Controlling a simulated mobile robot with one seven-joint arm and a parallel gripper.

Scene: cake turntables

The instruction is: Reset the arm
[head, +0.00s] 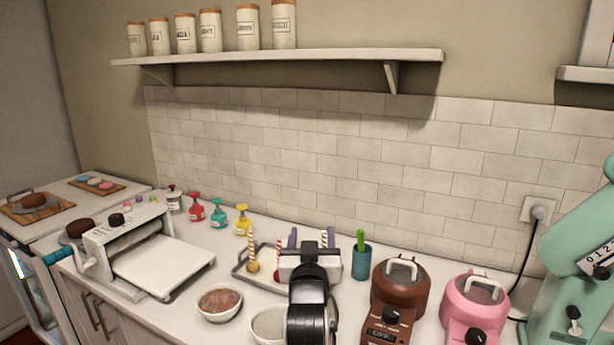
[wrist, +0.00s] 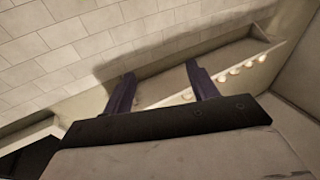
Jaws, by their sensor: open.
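My gripper (head: 312,238) shows in the head view above the counter, at the end of my black and white arm. Its two purple fingers stand apart with nothing between them and point toward the tiled wall. In the wrist view my gripper (wrist: 160,72) is open and empty. Behind the fingers are the tiled wall and the wall shelf (wrist: 222,60), seen tilted. My arm hides part of the counter and part of a grey tray (head: 240,275).
The tray holds striped cake-pop sticks. A bowl (head: 220,303) and another bowl (head: 268,325) stand near my arm. A green-blue cup (head: 362,262), a brown melter (head: 400,290) and a pink melter (head: 476,300) are right. A dough roller (head: 150,262) is left. The shelf (head: 280,57) carries several jars.

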